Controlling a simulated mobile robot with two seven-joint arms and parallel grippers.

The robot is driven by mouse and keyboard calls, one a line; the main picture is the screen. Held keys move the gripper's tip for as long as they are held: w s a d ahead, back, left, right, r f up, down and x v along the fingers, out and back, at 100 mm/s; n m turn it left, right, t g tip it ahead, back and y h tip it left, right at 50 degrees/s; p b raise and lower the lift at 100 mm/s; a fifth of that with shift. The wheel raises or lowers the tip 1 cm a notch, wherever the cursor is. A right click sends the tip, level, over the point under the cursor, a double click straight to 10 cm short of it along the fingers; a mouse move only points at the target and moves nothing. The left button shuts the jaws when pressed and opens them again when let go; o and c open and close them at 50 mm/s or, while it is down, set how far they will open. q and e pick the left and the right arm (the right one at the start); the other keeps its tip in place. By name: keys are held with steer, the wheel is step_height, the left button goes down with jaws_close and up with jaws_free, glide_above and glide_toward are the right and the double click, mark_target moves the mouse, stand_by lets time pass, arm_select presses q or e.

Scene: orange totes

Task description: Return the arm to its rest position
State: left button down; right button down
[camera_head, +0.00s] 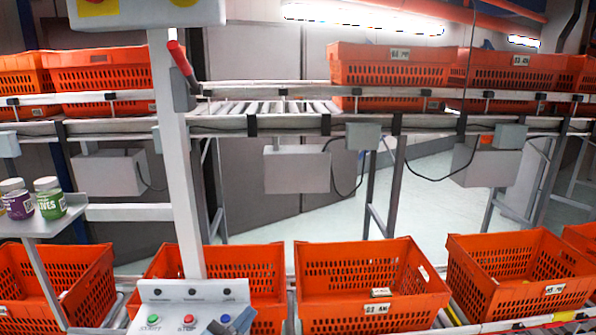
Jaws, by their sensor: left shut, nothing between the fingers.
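My left gripper (233,323) shows only in part at the bottom edge, left of centre. Its grey fingers are shut and empty, in front of the lower part of the control panel (167,291). The rest of my left arm is below the frame. My right gripper is not in view.
Orange totes (372,314) stand in a row on the near conveyor, and more totes (395,72) stand on the raised conveyor (290,122) behind. A grey post (176,200) rises from the control panel. Several jars (49,197) stand on a small shelf (40,225) at left.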

arm_select(q)
steer(key=s+a+f+n+g+y, duration=0.2)
steer(key=s+a+f+n+y, duration=0.1)
steer(key=s+f, duration=0.5)
steer(key=s+a+f+n+g+y, duration=0.2)
steer(key=s+a+f+n+y, duration=0.1)
steer(key=s+f, duration=0.5)
steer(key=s+a+f+n+g+y, duration=0.3)
steer(key=s+f, duration=0.5)
steer(key=f, duration=0.3)
steer(key=shift+s+a+f+n+y+p, duration=0.2)
steer(key=shift+s+a+n+y+p, duration=0.25)
steer(key=shift+n, duration=0.65)
